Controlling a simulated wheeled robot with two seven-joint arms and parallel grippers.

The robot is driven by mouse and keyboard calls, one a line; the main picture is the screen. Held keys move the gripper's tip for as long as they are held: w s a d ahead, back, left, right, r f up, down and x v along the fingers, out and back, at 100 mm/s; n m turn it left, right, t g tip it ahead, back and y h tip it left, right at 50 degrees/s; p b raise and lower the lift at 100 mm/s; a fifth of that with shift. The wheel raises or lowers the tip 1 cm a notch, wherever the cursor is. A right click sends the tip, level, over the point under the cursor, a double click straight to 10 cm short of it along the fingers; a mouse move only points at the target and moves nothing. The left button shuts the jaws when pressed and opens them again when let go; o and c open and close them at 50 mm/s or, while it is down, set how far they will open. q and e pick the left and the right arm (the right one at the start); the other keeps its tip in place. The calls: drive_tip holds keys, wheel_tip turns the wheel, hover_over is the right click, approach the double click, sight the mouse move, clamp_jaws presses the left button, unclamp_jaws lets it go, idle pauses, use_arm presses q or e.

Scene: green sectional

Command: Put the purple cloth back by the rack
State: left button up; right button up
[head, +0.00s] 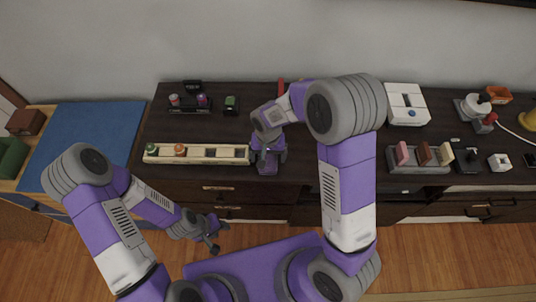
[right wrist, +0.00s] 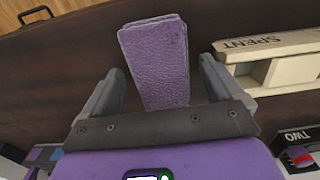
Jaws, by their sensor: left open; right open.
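The purple cloth (right wrist: 155,55) is a folded, textured slab on the dark dresser top in the right wrist view. It lies between the two spread fingers of my right gripper (right wrist: 160,72), with a gap on each side. In the head view my right gripper (head: 268,157) is low over the dresser's front part, just right of a long cream rack. A grey rack (head: 418,168) with pink, brown and cream slabs stands further right on the dresser. My left gripper (head: 211,236) is open and empty in front of the dresser, over the floor.
The long cream rack (head: 220,154) holds a few round pieces; its "SPENT" label shows in the right wrist view (right wrist: 270,42). A black stand (head: 190,106) with small cans is behind it. A white box (head: 406,103) stands back right. Dresser top between my right gripper and the grey rack is partly hidden.

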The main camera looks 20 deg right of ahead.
sight(268, 157)
drive_tip(key=shift+r, duration=0.35)
wheel_tip(268, 157, up, 12)
drive_tip(key=p, duration=0.3)
drive_tip(key=shift+f+p, duration=0.15)
drive_tip(key=shift+p, duration=0.25)
